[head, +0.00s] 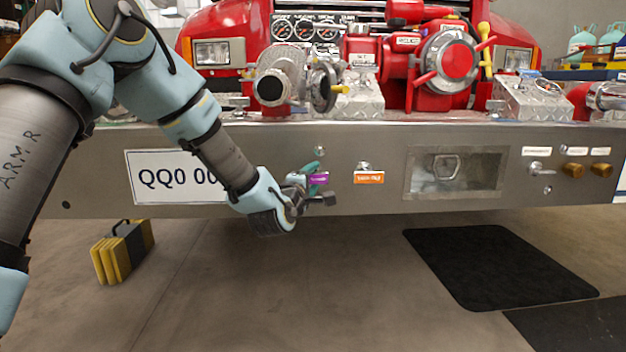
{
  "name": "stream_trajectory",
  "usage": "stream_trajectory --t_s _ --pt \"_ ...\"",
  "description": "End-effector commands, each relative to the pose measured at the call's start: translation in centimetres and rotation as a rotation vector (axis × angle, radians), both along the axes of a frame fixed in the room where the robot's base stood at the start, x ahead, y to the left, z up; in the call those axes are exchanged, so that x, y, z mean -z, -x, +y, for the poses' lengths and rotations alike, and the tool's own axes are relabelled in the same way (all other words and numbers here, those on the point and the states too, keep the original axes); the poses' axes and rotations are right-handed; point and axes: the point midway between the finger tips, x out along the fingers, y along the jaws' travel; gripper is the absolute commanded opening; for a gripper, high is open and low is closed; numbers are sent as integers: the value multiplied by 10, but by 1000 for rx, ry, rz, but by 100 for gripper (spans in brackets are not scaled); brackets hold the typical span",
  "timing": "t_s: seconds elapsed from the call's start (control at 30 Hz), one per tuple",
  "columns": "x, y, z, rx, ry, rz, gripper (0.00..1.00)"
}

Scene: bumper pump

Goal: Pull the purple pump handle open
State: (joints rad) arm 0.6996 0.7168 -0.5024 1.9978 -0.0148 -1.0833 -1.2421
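The purple pump handle's purple plate (318,178) shows on the front of the grey metal bumper (400,135), left of an orange-labelled handle. My gripper (320,184) is at the purple plate, coming in from the left and below. A teal part of the gripper shows above the plate and a dark finger below it, with the purple between them. The fingers look apart. The gripper hides the left side of the purple handle, and I cannot tell whether it touches it.
The orange-labelled handle (369,178) sits close to the right of my gripper. A recessed box (455,173) is farther right. A licence plate (172,176) is behind my arm. A yellow and black case (123,251) and a black mat (498,266) lie on the floor.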

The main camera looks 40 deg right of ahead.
Motion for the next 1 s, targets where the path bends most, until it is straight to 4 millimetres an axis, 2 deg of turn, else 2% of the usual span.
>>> stream_trajectory --t_s 0.07,0.5,1.0 --pt "0 0 0 0 0 0 50" --pt "0 0 0 0 0 0 0" --pt "0 0 0 0 -1 0 0"
